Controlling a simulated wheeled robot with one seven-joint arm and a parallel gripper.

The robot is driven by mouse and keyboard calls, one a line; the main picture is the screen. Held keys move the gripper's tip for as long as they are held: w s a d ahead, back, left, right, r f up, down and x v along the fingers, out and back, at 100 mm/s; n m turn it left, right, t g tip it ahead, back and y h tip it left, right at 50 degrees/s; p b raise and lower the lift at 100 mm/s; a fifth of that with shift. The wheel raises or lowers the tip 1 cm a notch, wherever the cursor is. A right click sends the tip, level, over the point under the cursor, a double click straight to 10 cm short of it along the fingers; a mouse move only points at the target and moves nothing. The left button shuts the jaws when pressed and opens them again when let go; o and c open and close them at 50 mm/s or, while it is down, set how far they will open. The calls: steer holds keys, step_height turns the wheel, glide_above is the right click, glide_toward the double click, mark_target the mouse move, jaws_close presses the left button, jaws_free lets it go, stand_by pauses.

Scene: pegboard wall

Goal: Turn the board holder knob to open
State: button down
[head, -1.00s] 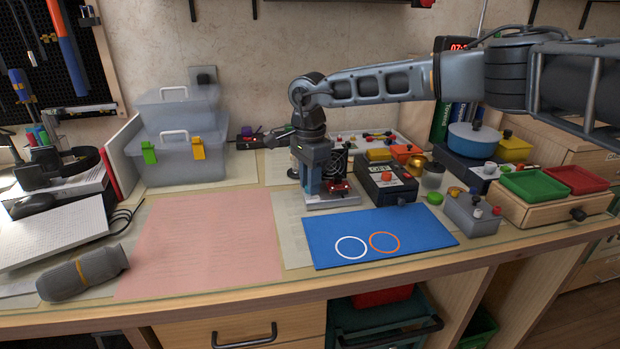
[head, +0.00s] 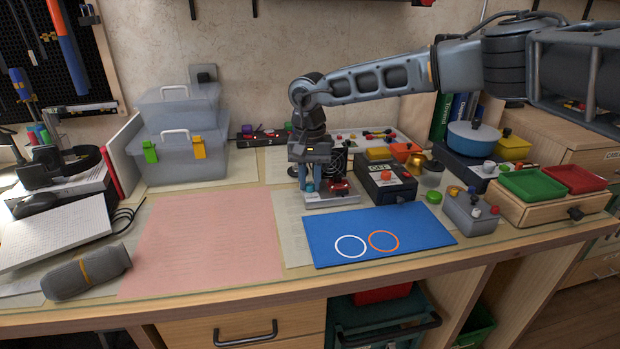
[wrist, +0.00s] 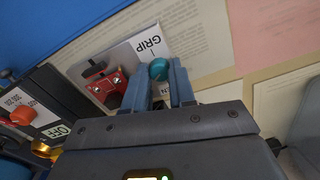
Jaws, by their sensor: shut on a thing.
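The board holder is a light grey plate (head: 335,201) with a red block (wrist: 108,84) on it, in the middle of the bench; the red block also shows in the head view (head: 340,188). A round teal knob (wrist: 158,69) stands on the plate beside the printed word GRIP; it shows small in the head view (head: 309,187). My gripper (wrist: 160,82) points down over the plate, shut on the teal knob, with one finger on each side. A second word near the knob is mostly hidden by a finger. In the head view my gripper (head: 307,184) hides part of the holder.
A black box (head: 386,184) with a red-orange button and an OFF label stands close right of the holder. A black fan (head: 338,164) is behind. A blue mat (head: 375,236) with two rings lies in front. A pink sheet (head: 205,245) lies clear at the left.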

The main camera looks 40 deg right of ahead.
mark_target(310, 184)
steer(key=n, duration=0.5)
steer(key=shift+n, duration=2.5)
steer(key=c, duration=0.9)
jaws_free()
steer(key=shift+c, duration=0.2)
steer(key=shift+r, duration=0.15)
steer(key=shift+r, duration=3.75)
